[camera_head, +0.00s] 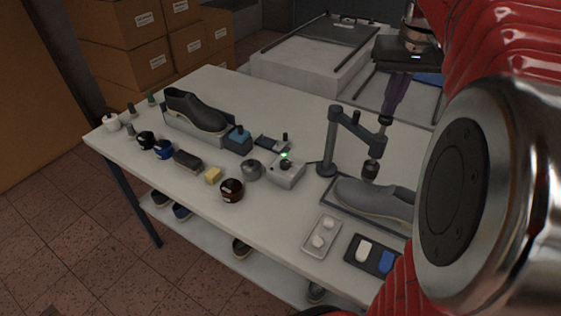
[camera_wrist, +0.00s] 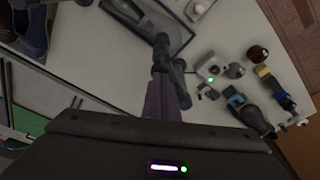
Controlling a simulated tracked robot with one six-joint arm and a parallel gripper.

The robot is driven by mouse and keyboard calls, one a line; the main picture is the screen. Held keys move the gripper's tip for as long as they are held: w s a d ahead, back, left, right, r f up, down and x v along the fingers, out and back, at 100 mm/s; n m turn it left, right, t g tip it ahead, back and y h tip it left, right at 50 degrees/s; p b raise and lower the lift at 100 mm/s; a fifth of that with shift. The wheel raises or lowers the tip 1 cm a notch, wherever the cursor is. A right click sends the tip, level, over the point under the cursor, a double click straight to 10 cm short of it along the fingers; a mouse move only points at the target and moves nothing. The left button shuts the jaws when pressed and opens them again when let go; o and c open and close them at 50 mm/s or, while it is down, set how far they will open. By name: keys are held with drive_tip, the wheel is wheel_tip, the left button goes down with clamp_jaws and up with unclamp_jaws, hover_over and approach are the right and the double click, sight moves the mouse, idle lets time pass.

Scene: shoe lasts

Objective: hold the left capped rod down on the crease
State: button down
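A dark post stand (camera_head: 328,145) has a side arm with a dark rounded-tip rod (camera_head: 370,170) hanging from it. The rod is over the grey shoe (camera_head: 370,198), which lies in a dark tray at the right of the table. I cannot tell which part is the left capped rod, and no crease can be made out. My gripper (camera_head: 386,120) points down with its purple fingers close together, near the end of the stand's arm. In the wrist view, the fingertips (camera_wrist: 168,65) overlap the stand and hide part of it. I see nothing held between them.
A grey box with a green light (camera_head: 286,172), a brown jar (camera_head: 231,190) and a black shoe (camera_head: 195,110) stand to the left. A pale tray with two white knobs (camera_head: 321,235) and a dark tray with white and blue pieces (camera_head: 371,255) lie near the front edge.

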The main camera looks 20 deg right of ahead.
drive_tip(key=shift+r, duration=1.35)
drive_tip(key=shift+s, duration=0.1)
